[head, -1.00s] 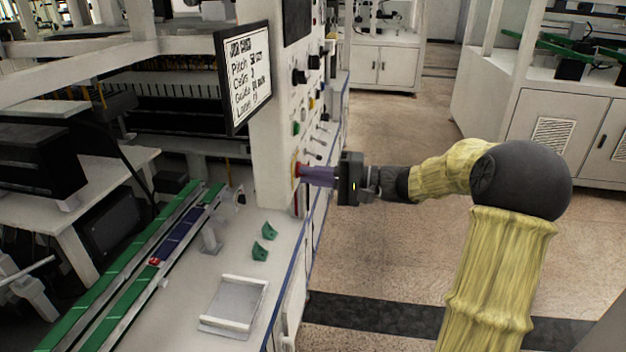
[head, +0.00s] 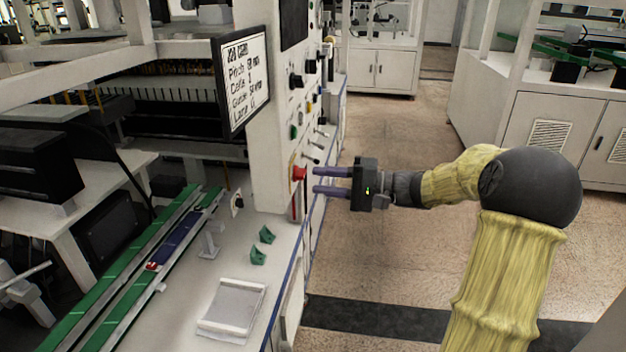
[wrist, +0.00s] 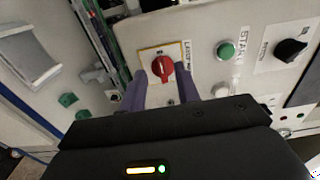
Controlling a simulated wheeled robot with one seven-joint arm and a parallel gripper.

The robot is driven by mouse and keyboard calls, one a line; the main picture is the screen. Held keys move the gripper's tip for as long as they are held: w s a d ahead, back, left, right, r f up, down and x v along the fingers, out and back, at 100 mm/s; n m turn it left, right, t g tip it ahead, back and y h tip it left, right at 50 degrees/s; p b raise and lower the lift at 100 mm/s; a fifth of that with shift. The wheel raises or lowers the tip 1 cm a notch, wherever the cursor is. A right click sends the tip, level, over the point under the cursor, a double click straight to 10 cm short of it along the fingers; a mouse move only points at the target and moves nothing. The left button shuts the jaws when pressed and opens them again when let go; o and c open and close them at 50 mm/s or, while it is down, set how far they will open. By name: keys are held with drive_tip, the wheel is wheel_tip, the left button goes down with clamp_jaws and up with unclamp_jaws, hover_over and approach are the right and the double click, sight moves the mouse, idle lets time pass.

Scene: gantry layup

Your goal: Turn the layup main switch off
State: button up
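The red rotary switch (head: 299,173) sits low on the white control panel's face. The wrist view shows its red knob (wrist: 160,69) on a white plate with a yellow border and a label that reads like "LAYUP". The knob's exact angle is hard to tell. My gripper (head: 318,180) is open and empty, with its two purple fingers apart. The fingertips stand a short way in front of the switch, with a small gap in the head view. In the wrist view my gripper (wrist: 161,80) has one finger on each side of the knob's lower part.
A green START button (wrist: 226,50) and a black selector knob (wrist: 291,49) are beside the switch. A job card screen (head: 246,80) juts out left of the panel. Green pieces (head: 266,235) and a white tray (head: 231,334) lie on the bench. The aisle floor is clear.

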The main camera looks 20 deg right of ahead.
drive_tip(key=v, duration=1.4)
drive_tip(key=shift+p, duration=0.3)
drive_tip(key=s+a+f+g+h, duration=0.2)
drive_tip(key=a+f+g+h, duration=0.3)
drive_tip(key=a+f, duration=0.5)
drive_tip(key=s+a+f+n+h, duration=0.2)
drive_tip(key=s+a+f+h, duration=0.1)
drive_tip(key=s+f+h, duration=0.25)
drive_tip(key=s+a+f+n+h, duration=0.3)
drive_tip(key=s+a+f+h, duration=0.1)
drive_tip(key=s+h, duration=0.25)
drive_tip(key=w+p+v, duration=0.2)
drive_tip(key=p+v, duration=0.8)
drive_tip(key=w+d+r+p+v, duration=0.1)
drive_tip(key=w+p+v, duration=0.1)
drive_tip(key=p+v, duration=0.8)
drive_tip(key=shift+d+r+y+p, duration=0.25)
drive_tip(key=shift+r+y+p, duration=0.15)
